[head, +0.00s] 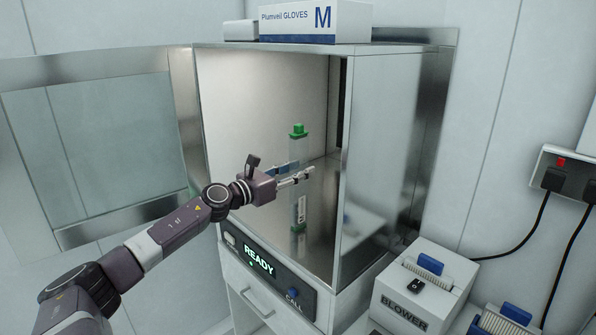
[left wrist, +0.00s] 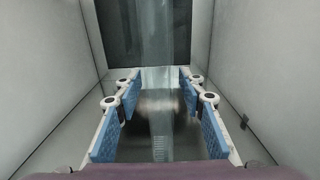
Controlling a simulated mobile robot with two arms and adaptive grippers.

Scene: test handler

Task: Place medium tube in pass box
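The medium tube (head: 299,150) is clear, with a green cap and a white label low on its side. It stands upright on the metal floor inside the pass box (head: 392,150). My left gripper (head: 303,177) reaches into the box at the tube's mid-height, and one finger crosses in front of the tube. In the left wrist view the blue-padded fingers (left wrist: 160,115) are spread wide, with no pad pressed on anything. A faint clear upright shape shows ahead of them; its exact place between the fingers is hard to tell. My right gripper is out of view.
The pass box door (head: 90,150) stands open to the left. A glove box (head: 315,20) lies on top. The front panel (head: 262,268) reads READY and CALL. A blower (head: 425,285) stands at the lower right. The box's side walls are close around my left gripper.

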